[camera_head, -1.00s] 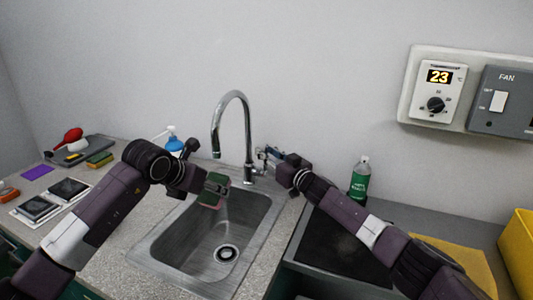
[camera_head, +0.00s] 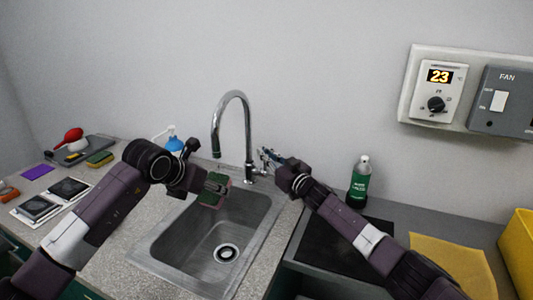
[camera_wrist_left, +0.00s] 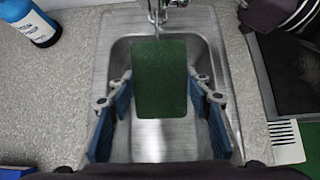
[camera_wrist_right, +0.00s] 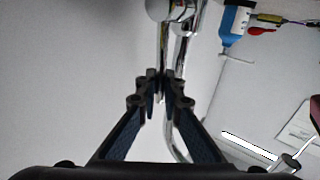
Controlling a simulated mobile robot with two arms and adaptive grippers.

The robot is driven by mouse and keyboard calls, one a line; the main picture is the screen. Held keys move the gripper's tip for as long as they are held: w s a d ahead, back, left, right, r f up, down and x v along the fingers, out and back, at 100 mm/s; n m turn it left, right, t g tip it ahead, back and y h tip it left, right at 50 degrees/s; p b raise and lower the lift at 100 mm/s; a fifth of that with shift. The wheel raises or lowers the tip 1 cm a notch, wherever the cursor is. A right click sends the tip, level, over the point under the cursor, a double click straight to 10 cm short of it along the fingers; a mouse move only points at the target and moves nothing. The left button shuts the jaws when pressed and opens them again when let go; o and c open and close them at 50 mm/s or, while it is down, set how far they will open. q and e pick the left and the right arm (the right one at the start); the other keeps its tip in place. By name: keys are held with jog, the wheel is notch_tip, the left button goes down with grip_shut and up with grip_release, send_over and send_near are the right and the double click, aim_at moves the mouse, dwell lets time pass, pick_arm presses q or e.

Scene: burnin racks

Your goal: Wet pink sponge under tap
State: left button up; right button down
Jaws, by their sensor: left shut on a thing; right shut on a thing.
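My left gripper (camera_head: 206,185) is shut on the sponge (camera_head: 214,191), which has a green face and a pink edge, and holds it over the sink basin. In the left wrist view the sponge's green face (camera_wrist_left: 160,85) shows between the fingers (camera_wrist_left: 160,102). The chrome tap (camera_head: 249,140) arches above, its spout end above the sponge and apart from it. I see no water stream. My right gripper (camera_head: 268,157) is shut at the tap's handle, mostly hidden by the fingers. In the right wrist view its fingertips (camera_wrist_right: 161,84) meet at a chrome part of the tap.
The steel sink (camera_head: 170,249) has a drain (camera_head: 225,253). A blue bottle (camera_head: 174,146) stands behind my left arm. A green bottle (camera_head: 359,182) stands right of the tap.

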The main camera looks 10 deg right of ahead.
jog(key=shift+s, duration=0.1)
jog(key=c, duration=2.1)
grip_release()
jog(key=shift+s, duration=0.1)
jog(key=v, duration=1.2)
jog(key=shift+f, duration=0.2)
